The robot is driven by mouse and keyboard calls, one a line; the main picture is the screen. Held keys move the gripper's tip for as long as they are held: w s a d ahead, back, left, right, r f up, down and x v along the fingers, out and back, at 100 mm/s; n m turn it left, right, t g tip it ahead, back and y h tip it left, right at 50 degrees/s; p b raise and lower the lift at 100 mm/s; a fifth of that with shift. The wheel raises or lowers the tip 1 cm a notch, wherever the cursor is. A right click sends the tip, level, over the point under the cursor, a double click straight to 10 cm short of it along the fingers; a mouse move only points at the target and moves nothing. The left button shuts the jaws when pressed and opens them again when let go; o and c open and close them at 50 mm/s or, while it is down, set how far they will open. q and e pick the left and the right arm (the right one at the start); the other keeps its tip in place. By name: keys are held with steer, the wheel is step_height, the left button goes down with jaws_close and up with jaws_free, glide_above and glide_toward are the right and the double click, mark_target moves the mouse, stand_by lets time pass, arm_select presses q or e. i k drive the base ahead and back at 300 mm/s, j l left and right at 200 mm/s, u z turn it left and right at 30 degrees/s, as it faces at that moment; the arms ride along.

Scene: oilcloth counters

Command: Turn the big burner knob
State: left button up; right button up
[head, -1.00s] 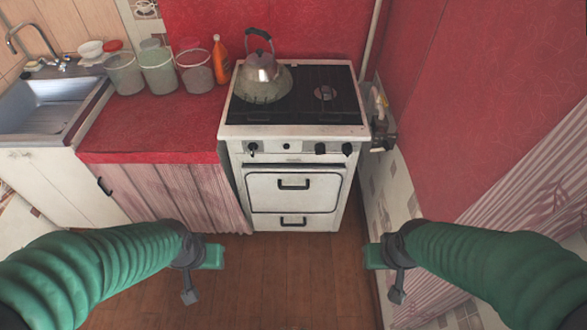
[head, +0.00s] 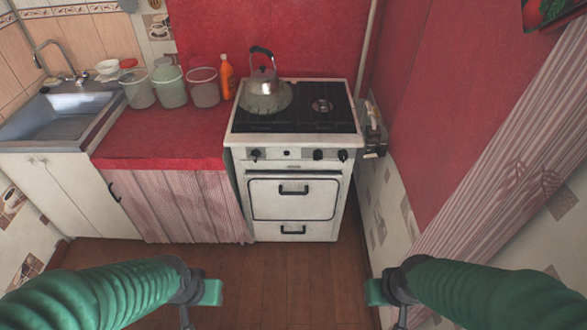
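The white stove (head: 294,220) stands against the red wall in the middle of the head view. Its front panel carries dark knobs: one at the left, the left knob (head: 256,155), and two at the right, the inner right knob (head: 318,155) and the outer right knob (head: 342,155). I cannot tell which one is the big burner's. My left gripper (head: 208,293) and my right gripper (head: 378,292) are low in the view, in front of the stove and apart from all the knobs. Their fingers are too unclear to tell open from shut.
A kettle (head: 264,89) stands on the back left of the black cooktop (head: 315,121). Several buckets and an orange bottle (head: 227,77) stand on the red counter (head: 160,139) at left, beside the sink (head: 60,126). The wooden floor (head: 290,266) before the stove is clear.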

mark_target(317, 154)
steer(key=i+j+z, duration=0.6)
steer(key=j, duration=0.35)
steer(key=i, duration=0.05)
